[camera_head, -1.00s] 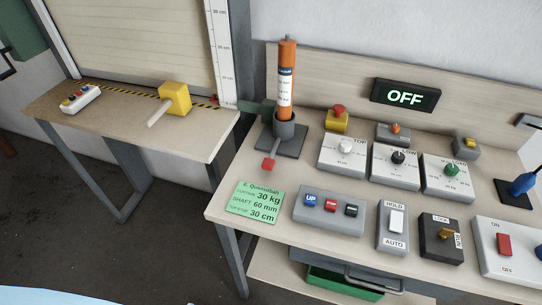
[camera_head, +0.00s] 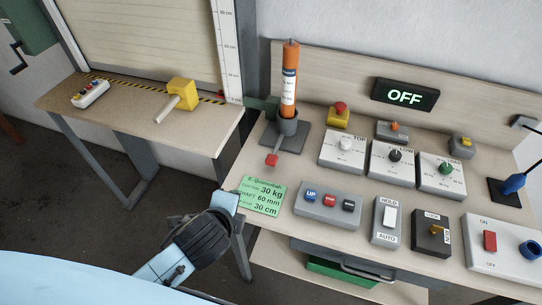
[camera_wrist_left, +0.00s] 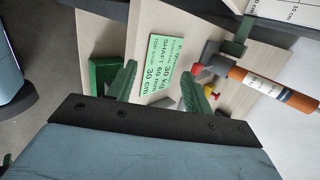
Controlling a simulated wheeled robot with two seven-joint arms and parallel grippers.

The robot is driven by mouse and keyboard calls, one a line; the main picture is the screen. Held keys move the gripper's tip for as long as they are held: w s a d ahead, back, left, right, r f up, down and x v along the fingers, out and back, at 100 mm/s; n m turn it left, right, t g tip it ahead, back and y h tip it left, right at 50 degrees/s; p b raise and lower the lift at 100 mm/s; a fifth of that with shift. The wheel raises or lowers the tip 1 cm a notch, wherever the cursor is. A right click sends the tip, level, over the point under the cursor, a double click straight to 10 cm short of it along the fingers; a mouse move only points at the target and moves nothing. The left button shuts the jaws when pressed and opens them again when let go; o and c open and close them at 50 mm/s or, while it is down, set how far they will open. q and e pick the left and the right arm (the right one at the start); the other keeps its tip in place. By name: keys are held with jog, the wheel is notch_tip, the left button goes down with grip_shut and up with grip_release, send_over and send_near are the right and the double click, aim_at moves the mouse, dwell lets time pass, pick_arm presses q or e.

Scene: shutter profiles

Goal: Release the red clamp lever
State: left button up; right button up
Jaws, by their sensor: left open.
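The red clamp lever (camera_head: 272,160) is a short grey arm with a red tip. It sticks out towards me from the grey clamp (camera_head: 288,128) that holds the upright orange cylinder (camera_head: 290,80). Its red tip (camera_wrist_left: 197,69) also shows in the left wrist view, beyond and to the right of the fingers. My left gripper (camera_wrist_left: 157,68) is open and empty, its two green fingers apart with the green card behind them. In the head view its hand (camera_head: 225,201) is at the bench's front left corner, short of the lever. My right gripper is not in view.
The green card (camera_head: 262,195) lies in front of the lever. A button box (camera_head: 328,205), several dial boxes and a red emergency button (camera_head: 340,108) stand to the right. The display (camera_head: 405,95) reads OFF. A second table (camera_head: 150,125) stands at left, with a floor gap between.

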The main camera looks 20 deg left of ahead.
aim_at(272, 157)
pick_arm(q)
jog(key=w+m+t, duration=0.1)
jog(key=w+m, duration=0.1)
jog(key=m, duration=0.2)
jog(key=w+d+m+t, duration=0.1)
jog(key=w+m, duration=0.1)
jog(key=m, duration=0.3)
jog(key=w+d+r+m+t+h, duration=0.1)
jog(key=w+m+t, duration=0.1)
jog(key=m, duration=0.3)
jog(key=shift+w+d, duration=0.25)
jog(key=shift+w, duration=0.1)
jog(key=m, duration=0.3)
jog(key=w+m+t, duration=0.1)
jog(key=shift+w+d+m+h, duration=0.1)
jog(key=shift+d+m+h, duration=0.2)
jog(key=shift+h, duration=0.1)
jog(key=b+x, duration=0.2)
jog(key=x, duration=1.1)
jog(key=shift+f, duration=0.1)
jog(key=shift+c, duration=0.4)
grip_shut()
